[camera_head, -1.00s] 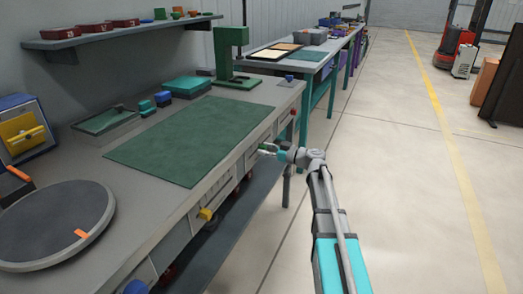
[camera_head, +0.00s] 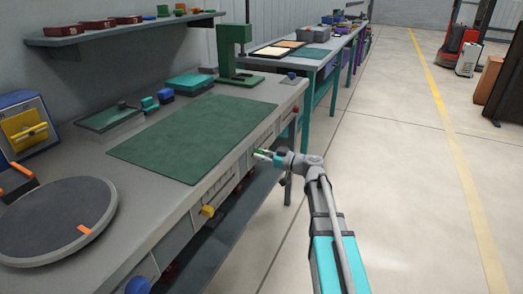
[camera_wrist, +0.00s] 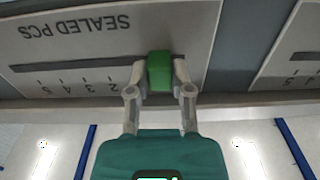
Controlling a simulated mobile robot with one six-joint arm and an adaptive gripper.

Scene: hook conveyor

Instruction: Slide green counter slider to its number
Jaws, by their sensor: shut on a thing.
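In the wrist view, upside down, a pale panel (camera_wrist: 60,42) reads "SEALED PCS". It has a dark slot (camera_wrist: 70,65) with a row of numbers and tick marks along it. The green counter slider (camera_wrist: 160,70) sits at the right end of the slot in this picture, to the right of the 2. The number directly at it is hidden by the slider and fingers. My gripper (camera_wrist: 160,78) is shut on the slider, one finger on each side. In the head view, my gripper (camera_head: 264,155) is at the bench's front face.
The bench (camera_head: 165,205) carries a green mat (camera_head: 195,138), a dark turntable (camera_head: 50,220) and a green press (camera_head: 234,55). A yellow knob (camera_head: 208,210) and a blue knob (camera_head: 138,285) stick out of its front. Another numbered panel (camera_wrist: 295,50) adjoins. Open floor lies right.

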